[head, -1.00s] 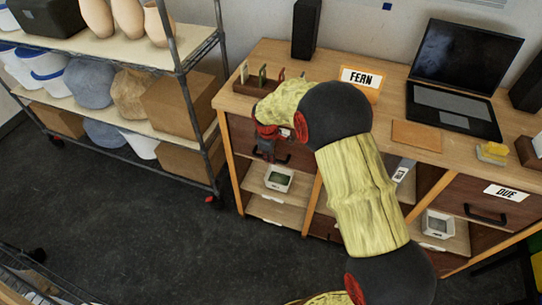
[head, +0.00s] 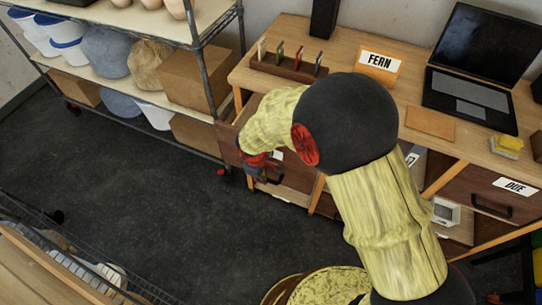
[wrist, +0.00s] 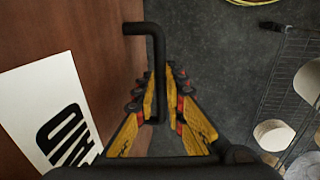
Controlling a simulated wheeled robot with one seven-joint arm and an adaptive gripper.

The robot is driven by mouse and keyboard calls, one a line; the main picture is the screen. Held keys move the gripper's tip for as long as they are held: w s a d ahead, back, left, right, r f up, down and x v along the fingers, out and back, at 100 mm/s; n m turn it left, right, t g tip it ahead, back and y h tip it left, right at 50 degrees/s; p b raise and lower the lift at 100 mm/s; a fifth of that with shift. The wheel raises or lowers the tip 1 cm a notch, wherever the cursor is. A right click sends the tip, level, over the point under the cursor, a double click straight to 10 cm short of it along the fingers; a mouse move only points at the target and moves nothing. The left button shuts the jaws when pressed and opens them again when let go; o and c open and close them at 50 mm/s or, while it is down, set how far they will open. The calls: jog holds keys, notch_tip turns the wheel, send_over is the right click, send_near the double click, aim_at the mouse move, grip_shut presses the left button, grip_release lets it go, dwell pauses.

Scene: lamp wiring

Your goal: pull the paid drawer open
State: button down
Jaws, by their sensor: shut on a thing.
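The paid drawer (head: 228,132) is at the left end of the desk, and its dark wood front stands out from under the desktop. My gripper (head: 262,170) is at its front, partly hidden by my arm. In the wrist view, the drawer's black bar handle (wrist: 156,50) runs between the two yellow-and-black fingers of my gripper (wrist: 165,88), which is shut on it. The white label (wrist: 52,112) on the brown front shows only part of its word. The drawer's inside is mostly hidden by my arm.
A wire shelf rack (head: 205,80) with boxes and buckets stands left of the desk. The desktop (head: 345,95) holds a FERN sign (head: 380,61), a laptop (head: 470,95) and a small wooden rack (head: 290,66). The DUE drawer (head: 480,190) is at right. Dark floor (head: 150,190) lies clear in front.

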jog(key=s+a, duration=0.2)
jog(key=s, duration=0.3)
jog(key=shift+s, duration=0.35)
jog(key=c, duration=1.8)
grip_release()
jog(key=shift+c, duration=0.2)
notch_tip(320, 180, up, 12)
jog(key=s, duration=0.2)
jog(key=shift+a, duration=0.45)
jog(key=shift+f, duration=0.15)
